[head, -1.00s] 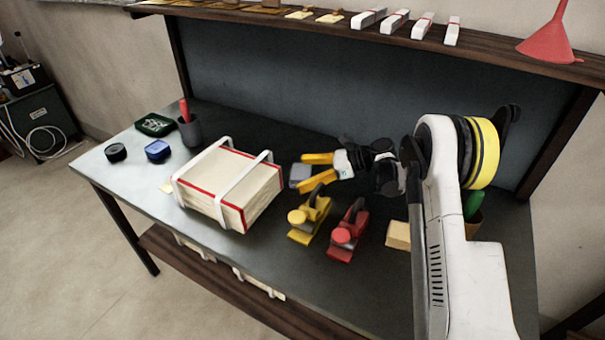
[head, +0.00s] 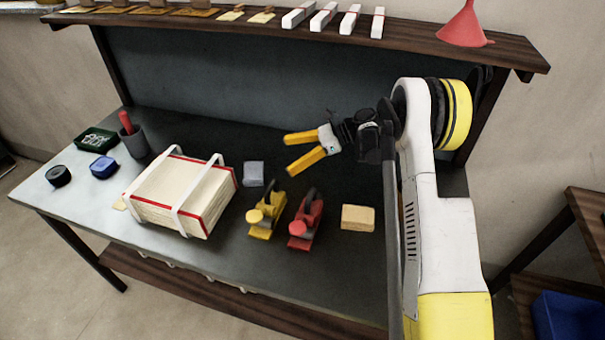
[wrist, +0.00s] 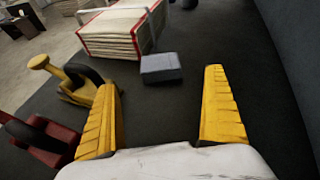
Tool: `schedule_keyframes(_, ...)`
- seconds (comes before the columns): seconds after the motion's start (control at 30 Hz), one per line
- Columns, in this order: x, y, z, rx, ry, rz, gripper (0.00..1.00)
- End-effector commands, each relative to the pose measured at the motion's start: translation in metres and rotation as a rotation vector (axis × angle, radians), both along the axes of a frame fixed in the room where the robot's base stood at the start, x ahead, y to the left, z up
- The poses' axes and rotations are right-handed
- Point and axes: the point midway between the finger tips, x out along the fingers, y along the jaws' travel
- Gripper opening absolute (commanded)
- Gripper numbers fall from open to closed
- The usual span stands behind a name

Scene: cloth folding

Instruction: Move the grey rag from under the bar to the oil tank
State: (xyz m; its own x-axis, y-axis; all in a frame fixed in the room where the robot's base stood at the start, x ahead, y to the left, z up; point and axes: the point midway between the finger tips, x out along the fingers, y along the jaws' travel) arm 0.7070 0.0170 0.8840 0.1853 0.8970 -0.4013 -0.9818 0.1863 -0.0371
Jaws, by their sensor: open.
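The grey rag (head: 253,173) looks like a small folded block. I cannot make out an oil tank in these views.
A strapped bundle (head: 185,197) is left of the rag. A yellow plane (head: 266,212), a red plane (head: 305,222) and a tan block (head: 357,217) are in front. A red funnel (head: 464,27) stands on the upper shelf. A blue bin (head: 570,318) is at lower right.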

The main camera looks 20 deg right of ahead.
Motion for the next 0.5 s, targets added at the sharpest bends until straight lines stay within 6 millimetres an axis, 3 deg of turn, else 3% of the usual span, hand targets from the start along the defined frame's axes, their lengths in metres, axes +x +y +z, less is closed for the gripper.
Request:
schedule_keyframes(0.27, -0.033, 0.024, 0.079, -0.287, -0.241, 0.086, 1.0)
schedule_keyframes(0.5, -0.098, 0.033, 0.134, -0.598, -0.496, 0.244, 1.0)
